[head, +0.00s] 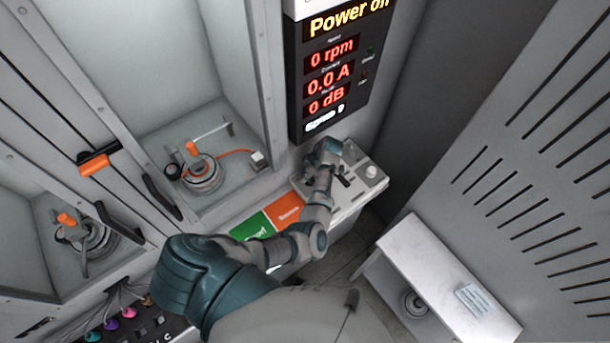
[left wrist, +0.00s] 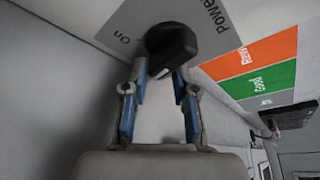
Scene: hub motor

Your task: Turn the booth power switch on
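The power switch is a black rotary knob (left wrist: 172,46) on a grey plate lettered "Power" and "on", in the left wrist view. My left gripper (left wrist: 160,78) has its two blue-padded fingers apart, with the tips right at the knob's near edge. I cannot tell whether they touch it. In the head view my left gripper (head: 337,172) is over the pale control box (head: 350,205) below the display, and it hides the knob there. My right gripper is not in view.
The display (head: 335,75) reads "Power", a second word that looks like "off" but is cut by the frame, and zeros. Orange and green label fields (head: 288,213) lie left of the box. A motor fixture (head: 200,172) sits in the bay; a white bench (head: 430,275) stands right.

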